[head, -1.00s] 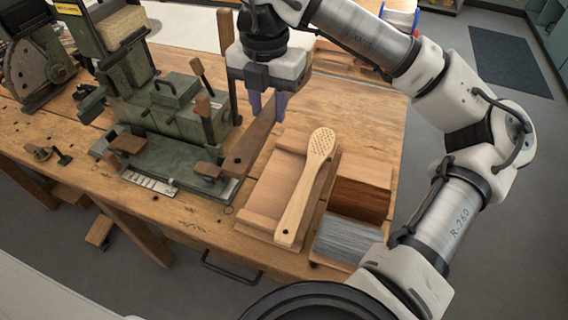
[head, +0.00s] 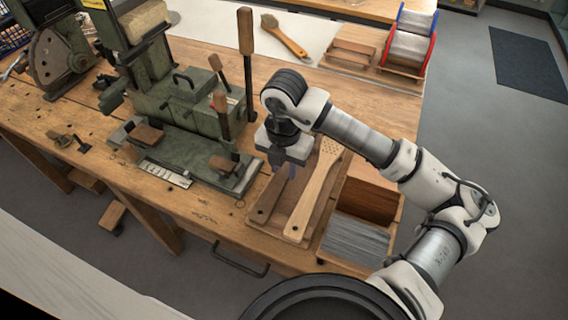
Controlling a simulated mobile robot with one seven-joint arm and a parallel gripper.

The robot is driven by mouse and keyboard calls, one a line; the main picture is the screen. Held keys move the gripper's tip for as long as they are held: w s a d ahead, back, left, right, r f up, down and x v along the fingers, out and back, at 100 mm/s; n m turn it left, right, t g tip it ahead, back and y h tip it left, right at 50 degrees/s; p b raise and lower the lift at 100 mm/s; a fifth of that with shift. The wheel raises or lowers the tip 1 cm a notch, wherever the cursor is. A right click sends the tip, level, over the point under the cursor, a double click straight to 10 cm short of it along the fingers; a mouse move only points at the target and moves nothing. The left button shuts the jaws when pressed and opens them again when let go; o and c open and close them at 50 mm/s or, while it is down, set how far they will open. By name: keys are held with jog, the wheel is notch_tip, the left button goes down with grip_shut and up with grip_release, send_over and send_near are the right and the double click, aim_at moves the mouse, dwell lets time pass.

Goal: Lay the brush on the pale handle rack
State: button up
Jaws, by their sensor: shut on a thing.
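My gripper (head: 286,170) points down at the middle of the bench, shut on a dark brown wooden brush handle (head: 268,200). The dark handle slants over the left part of a wooden rack (head: 262,229), beside a pale handle (head: 313,200) with drilled holes in its head. I cannot tell whether the dark handle touches the rack. Its far end is hidden under my gripper, so I cannot see any bristles. Another brush (head: 286,36), with tan bristles and an orange-brown handle, lies on the white sheet at the back.
A green tufting machine (head: 190,110) with upright levers stands left of my gripper. A divided box (head: 355,236) with brown and grey fibre sits right of the rack. An empty wooden rack (head: 348,58) and wire spools (head: 408,45) are at the back right.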

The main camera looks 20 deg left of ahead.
aim_at(284, 171)
jog(key=shift+f+b, duration=0.3)
jog(key=o, duration=1)
jog(key=shift+r, duration=0.1)
jog(key=shift+r, duration=0.1)
jog(key=shift+r+p, duration=0.25)
jog(key=shift+p, duration=0.15)
notch_tip(284, 171, up, 12)
jog(key=b, duration=0.1)
jog(key=shift+f, duration=0.2)
